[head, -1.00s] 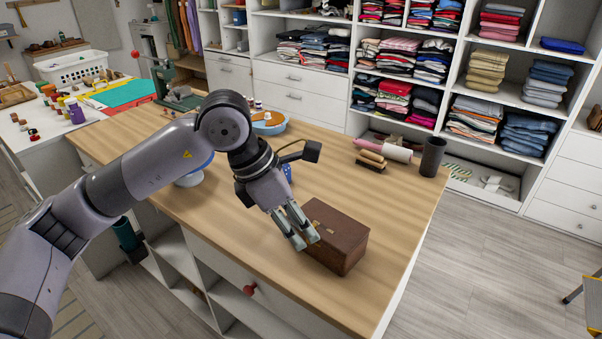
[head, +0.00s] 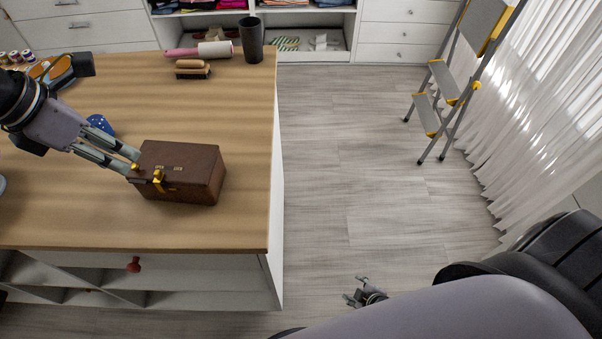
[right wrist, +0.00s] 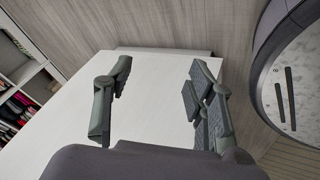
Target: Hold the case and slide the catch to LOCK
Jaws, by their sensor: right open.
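A brown case (head: 182,174) with brass fittings sits closed on the wooden table near its front right corner. A gold-coloured catch (head: 158,180) is on its front, towards the left end; its exact position and any lettering are too small to read. My left gripper (head: 133,162) is at the left end of the case, fingertips against or just beside it; whether the fingers are clamped is unclear. My right gripper (head: 364,291) is low over the floor, well right of the table. In the right wrist view it (right wrist: 155,95) is open and empty.
The wooden table top (head: 225,110) is clear behind the case. A stepladder (head: 450,90) is at the right; the floor between is free.

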